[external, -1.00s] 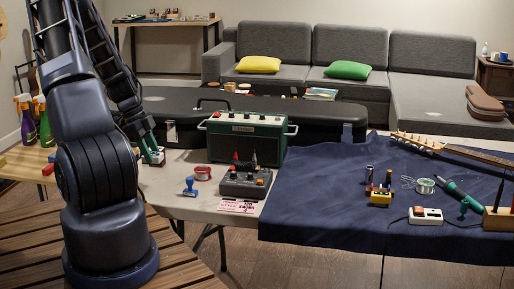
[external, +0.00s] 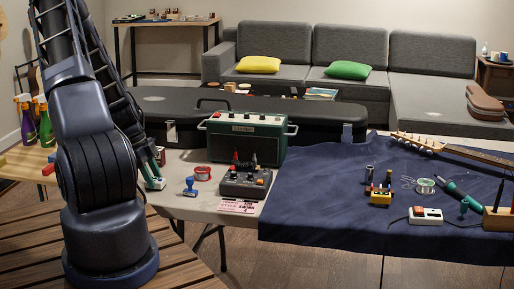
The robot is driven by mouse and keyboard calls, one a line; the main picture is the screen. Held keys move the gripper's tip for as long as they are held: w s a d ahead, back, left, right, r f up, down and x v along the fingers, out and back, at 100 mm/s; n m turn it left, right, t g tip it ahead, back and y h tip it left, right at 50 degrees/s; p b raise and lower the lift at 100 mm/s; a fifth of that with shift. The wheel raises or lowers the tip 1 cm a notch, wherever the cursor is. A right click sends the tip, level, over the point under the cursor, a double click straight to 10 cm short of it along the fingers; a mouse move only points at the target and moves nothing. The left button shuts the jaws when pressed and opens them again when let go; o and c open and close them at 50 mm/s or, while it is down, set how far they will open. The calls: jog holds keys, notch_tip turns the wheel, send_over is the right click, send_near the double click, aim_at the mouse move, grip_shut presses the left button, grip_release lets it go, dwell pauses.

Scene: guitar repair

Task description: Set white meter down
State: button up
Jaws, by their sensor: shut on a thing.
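The white meter (external: 156,184) is a small white box at the left end of the pale table (external: 180,207), just right of my arm. My gripper (external: 152,175) points down over it and is shut on it. The arm and fingers hide part of the meter. It is low, at or very near the tabletop; I cannot tell whether it touches.
A blue stamp (external: 190,186), a red spool (external: 202,173) and a grey box with knobs (external: 245,183) stand right of the meter. A green amplifier (external: 247,138) and a black guitar case (external: 325,118) are behind. A yellow device (external: 381,197) lies on the blue cloth (external: 320,222).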

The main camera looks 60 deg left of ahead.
jog(key=o, duration=1)
jog(key=shift+f, duration=0.1)
